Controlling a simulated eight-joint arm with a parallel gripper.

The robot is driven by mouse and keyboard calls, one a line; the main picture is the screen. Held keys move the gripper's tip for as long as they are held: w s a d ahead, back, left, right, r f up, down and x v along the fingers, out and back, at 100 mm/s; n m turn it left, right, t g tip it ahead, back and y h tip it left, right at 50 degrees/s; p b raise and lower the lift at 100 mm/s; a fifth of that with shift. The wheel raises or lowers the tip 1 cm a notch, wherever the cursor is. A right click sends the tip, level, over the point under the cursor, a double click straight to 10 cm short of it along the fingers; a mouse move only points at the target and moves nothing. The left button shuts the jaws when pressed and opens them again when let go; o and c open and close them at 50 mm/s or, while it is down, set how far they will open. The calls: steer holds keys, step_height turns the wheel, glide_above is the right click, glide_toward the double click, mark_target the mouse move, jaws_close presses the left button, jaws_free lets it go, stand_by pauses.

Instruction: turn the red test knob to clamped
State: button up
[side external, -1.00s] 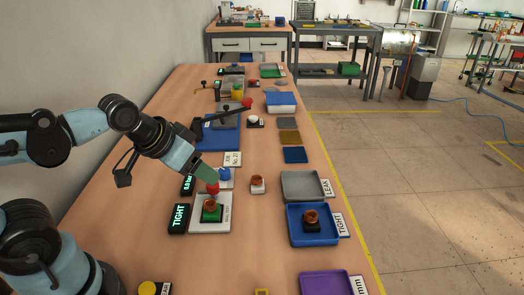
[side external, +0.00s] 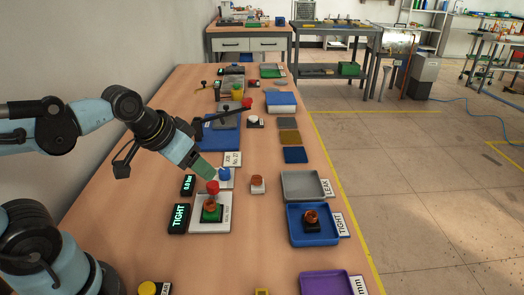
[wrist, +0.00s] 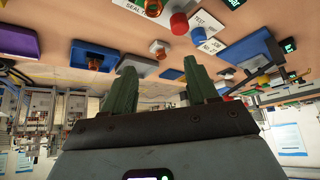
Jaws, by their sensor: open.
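The red test knob (side external: 212,187) stands upright just behind an orange fitting (side external: 211,205) on a green base, on the white seal test plate (side external: 222,227). The knob also shows in the wrist view (wrist: 179,24). My gripper (side external: 207,175) hangs just above the knob in the side view, its green fingers clear of it. In the wrist view my gripper (wrist: 160,72) has its fingers wide apart with nothing between them. The knob's rotation mark is too small to read. A dark display (side external: 179,218) left of the plate reads TIGHT.
A blue knob (side external: 224,174) stands close behind the red one. A smaller display (side external: 188,185) reads 0.0 bar. Right of the plate are an orange fitting on a white base (side external: 257,185), a grey tray (side external: 303,185) and a blue tray (side external: 319,238) holding another fitting.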

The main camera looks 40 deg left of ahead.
mark_target(212, 184)
steer(key=w+a+r+g, duration=0.1)
steer(key=a+g, duration=0.1)
steer(key=a, duration=0.2)
steer(key=shift+d+x, duration=0.2)
steer(key=shift+x, duration=5.8)
steer(key=shift+s, duration=0.1)
steer(key=shift+c, duration=0.3)
steer(key=c, duration=1)
